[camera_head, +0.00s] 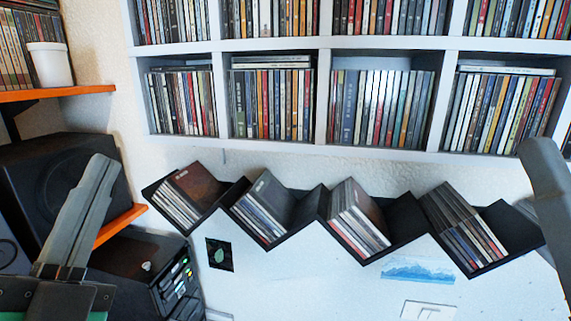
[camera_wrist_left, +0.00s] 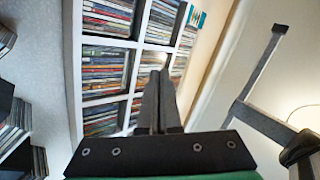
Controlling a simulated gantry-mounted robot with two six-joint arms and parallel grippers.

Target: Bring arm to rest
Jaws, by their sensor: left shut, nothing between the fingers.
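My left gripper (camera_head: 102,165) is at the lower left of the head view, pointing up and slightly right. Its fingers are together with nothing between them. In the left wrist view the shut fingers (camera_wrist_left: 160,90) point up the picture toward the white shelf. A grey part of my right gripper (camera_head: 546,185) shows at the right edge of the head view; whether it is open or shut cannot be seen.
A white shelf (camera_head: 322,100) full of discs spans the top. Below it a black zigzag rack (camera_head: 405,215) holds several disc stacks. At left are a black speaker (camera_head: 60,165), an orange shelf (camera_head: 60,93) with a white cup (camera_head: 49,64), and a black device (camera_head: 140,265).

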